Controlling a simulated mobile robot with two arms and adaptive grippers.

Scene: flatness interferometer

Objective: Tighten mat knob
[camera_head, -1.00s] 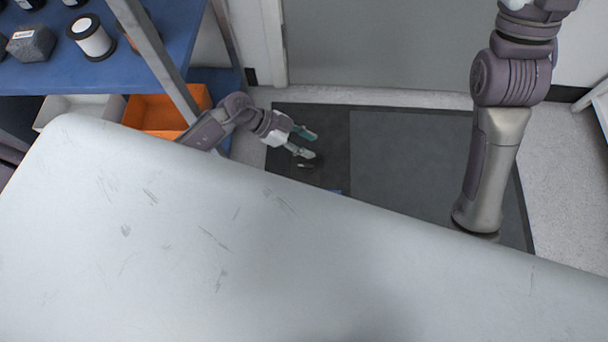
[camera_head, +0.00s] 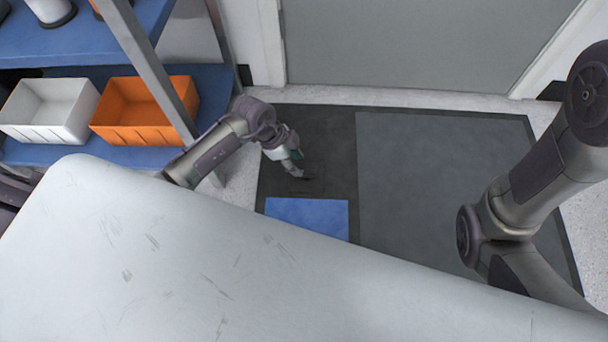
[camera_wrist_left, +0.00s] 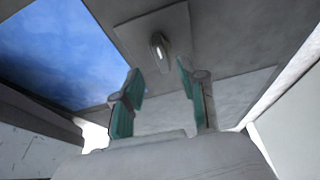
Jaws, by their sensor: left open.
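The mat (camera_head: 440,170) is a large dark grey sheet on the floor in front of the door, with a darker strip along its left side. In the left wrist view the knob (camera_wrist_left: 159,52) is a small grey upright grip with a bright spot, on a square grey plate (camera_wrist_left: 185,28). My left gripper (camera_head: 297,162) reaches down over the dark strip; in the head view it mostly hides the knob. In the left wrist view its two teal fingers (camera_wrist_left: 160,78) are apart, with the knob showing beyond and between their tips. My right gripper is out of view.
A blue panel (camera_head: 310,214) lies beside the knob area. A blue shelf (camera_head: 140,156) at the left holds a white bin (camera_head: 50,128) and an orange bin (camera_head: 135,125). A white curved surface (camera_head: 200,270) fills the foreground. My right arm stands at the right.

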